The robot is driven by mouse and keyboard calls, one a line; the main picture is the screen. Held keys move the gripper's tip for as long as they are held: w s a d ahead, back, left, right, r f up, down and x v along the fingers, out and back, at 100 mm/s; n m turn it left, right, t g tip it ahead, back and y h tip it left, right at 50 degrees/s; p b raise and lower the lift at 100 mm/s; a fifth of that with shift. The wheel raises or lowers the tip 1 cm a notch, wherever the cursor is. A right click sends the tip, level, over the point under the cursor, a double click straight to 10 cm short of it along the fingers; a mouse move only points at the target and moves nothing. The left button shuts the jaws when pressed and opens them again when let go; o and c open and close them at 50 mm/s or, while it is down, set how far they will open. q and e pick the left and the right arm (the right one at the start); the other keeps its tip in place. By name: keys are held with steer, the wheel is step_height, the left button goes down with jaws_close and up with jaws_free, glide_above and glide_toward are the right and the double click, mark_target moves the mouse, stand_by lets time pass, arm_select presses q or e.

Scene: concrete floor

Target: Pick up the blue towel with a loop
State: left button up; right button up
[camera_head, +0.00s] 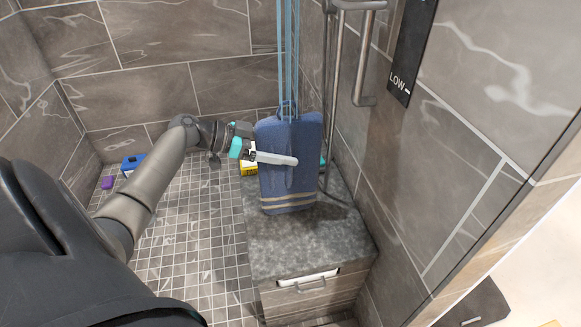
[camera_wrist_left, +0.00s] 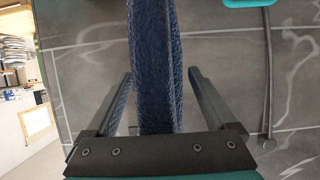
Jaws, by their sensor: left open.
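The blue towel (camera_head: 273,187) hangs upright above the grey stone bench, with pale stripes near its lower edge. Its loop (camera_head: 287,106) shows at the top, and light blue strands run up from there out of view. My left gripper (camera_head: 292,158) reaches in from the left at the towel's mid-height. One pale finger lies across the towel's front; the other is hidden behind it. In the left wrist view the towel (camera_wrist_left: 152,60) passes between the two open fingers (camera_wrist_left: 160,80), with gaps visible at both sides. My right gripper does not show.
A metal bar handle (camera_head: 357,60) stands at the right wall. Blue (camera_head: 131,163) and purple (camera_head: 107,182) items lie on the tiled floor.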

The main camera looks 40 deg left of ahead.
arm_select(q)
jaws_close()
stand_by(0.6)
